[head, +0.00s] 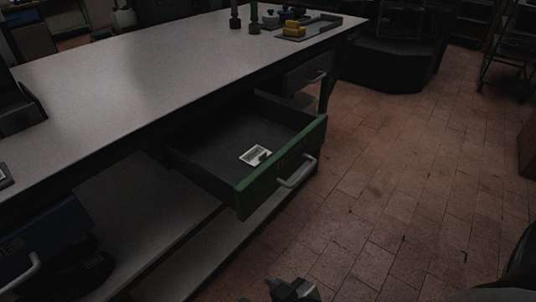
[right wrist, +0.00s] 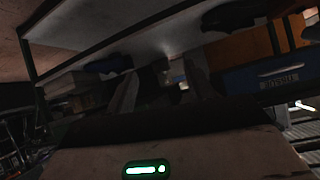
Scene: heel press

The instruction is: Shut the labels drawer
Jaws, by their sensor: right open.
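A drawer with a green front (head: 283,165) is pulled well out from under the workbench. A small white card (head: 255,155) lies on its dark floor. Its metal handle (head: 297,172) faces right; the lettering on its front is too dim to read. A gripper (head: 292,290), seemingly my right, shows partly at the bottom edge of the head view. It is open, below the drawer in the picture and apart from it. The right wrist view is dark and tilted, with a blue drawer front (right wrist: 272,78) bearing a pale label. My left gripper is not in view.
A grey drawer (head: 305,74) sits beyond the green one. A blue drawer (head: 42,240) is at lower left. The tiled floor (head: 400,170) to the right is clear.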

